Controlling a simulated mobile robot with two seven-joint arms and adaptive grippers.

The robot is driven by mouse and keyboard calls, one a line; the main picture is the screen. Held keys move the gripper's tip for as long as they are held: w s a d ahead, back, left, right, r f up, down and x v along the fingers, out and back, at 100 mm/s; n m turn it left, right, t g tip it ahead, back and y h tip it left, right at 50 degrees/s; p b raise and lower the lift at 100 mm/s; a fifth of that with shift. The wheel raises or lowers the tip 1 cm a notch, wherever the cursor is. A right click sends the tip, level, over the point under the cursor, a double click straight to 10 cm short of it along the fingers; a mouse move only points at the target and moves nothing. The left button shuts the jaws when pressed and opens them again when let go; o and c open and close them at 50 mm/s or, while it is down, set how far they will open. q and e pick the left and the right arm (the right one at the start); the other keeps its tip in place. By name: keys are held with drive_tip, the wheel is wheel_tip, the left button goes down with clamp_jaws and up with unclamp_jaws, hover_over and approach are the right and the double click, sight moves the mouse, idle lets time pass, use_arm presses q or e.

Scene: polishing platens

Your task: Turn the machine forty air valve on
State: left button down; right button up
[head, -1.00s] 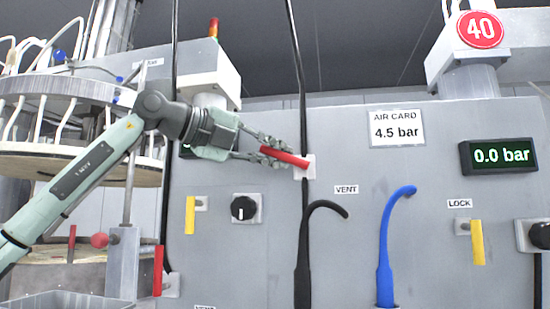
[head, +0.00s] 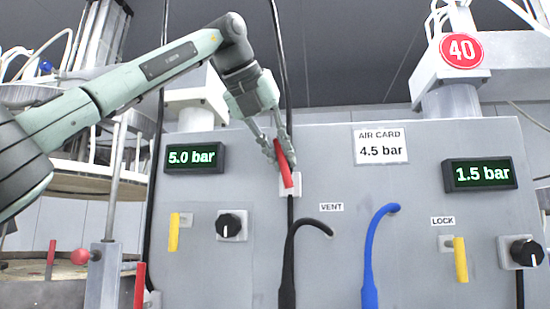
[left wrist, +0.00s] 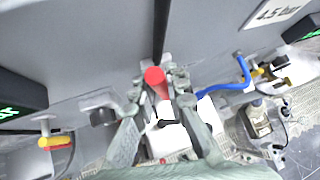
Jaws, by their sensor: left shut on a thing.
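My left gripper (head: 276,150) is shut on the lever's upper part. In the left wrist view the red lever (left wrist: 154,76) shows between the two fingers (left wrist: 158,98). The round red 40 sign (head: 461,50) is at the upper right. The display below it (head: 479,174) reads 1.5 bar. My right gripper is not in view.
The air card (head: 380,146) reads 4.5 bar. The left display (head: 194,158) reads 5.0 bar. A black hose (head: 288,265) and a blue hose (head: 369,265) rise below the lever. Yellow levers (head: 173,232) (head: 460,260) and black knobs (head: 229,226) (head: 525,252) flank them.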

use_arm(q)
drive_tip(key=shift+s+d+r+m+y, duration=0.1)
drive_tip(key=shift+d+m+y, duration=0.5)
drive_tip(key=shift+y, duration=0.5)
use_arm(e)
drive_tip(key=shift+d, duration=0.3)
use_arm(q)
drive_tip(key=shift+d, duration=0.1)
drive_tip(key=c, duration=1.5)
unclamp_jaws()
drive_tip(key=s+a+r, duration=0.1)
drive_tip(key=s+a, duration=0.2)
drive_tip(key=s, duration=0.4)
drive_tip(key=s+a+r, duration=0.2)
drive_tip(key=s, duration=0.5)
drive_tip(key=shift+s+a+r, duration=0.25)
drive_tip(key=shift+a, duration=0.15)
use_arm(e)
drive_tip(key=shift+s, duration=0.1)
